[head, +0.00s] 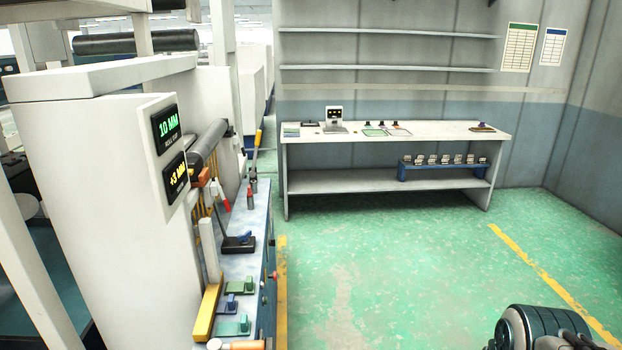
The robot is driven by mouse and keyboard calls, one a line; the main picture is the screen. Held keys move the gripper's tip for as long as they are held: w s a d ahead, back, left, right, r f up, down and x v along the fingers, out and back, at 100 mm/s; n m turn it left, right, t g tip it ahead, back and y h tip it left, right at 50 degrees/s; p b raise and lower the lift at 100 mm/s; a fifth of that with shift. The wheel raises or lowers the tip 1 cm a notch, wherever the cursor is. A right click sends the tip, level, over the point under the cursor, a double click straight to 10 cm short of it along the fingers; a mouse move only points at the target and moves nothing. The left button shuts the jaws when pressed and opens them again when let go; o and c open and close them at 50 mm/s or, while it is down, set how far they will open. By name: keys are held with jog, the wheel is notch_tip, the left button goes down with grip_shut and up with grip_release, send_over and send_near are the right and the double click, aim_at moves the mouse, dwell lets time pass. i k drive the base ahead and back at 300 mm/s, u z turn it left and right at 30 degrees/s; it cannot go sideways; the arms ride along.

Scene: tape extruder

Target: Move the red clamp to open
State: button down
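A small red part that looks like the red clamp (225,201) is on the right side of the white machine, beside the roller and above the narrow blue-grey bench. It is small in the head view, and I cannot tell whether it is open or closed. A dark, ridged part of my arm shows at the bottom right corner, far from the clamp. My gripper's fingers are not in view.
The white machine (110,210) carries two displays (167,121). A narrow bench (247,220) beside it holds green and blue fixtures and a black stand (240,243). A white worktable (455,133) stands against the back wall. The green floor (400,260) between is clear.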

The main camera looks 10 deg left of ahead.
aim_at(224, 200)
jog(key=z, duration=0.1)
jog(key=i, duration=1.65)
jog(key=u, duration=1.2)
jog(key=i, duration=1.1)
jog(key=u, duration=0.85)
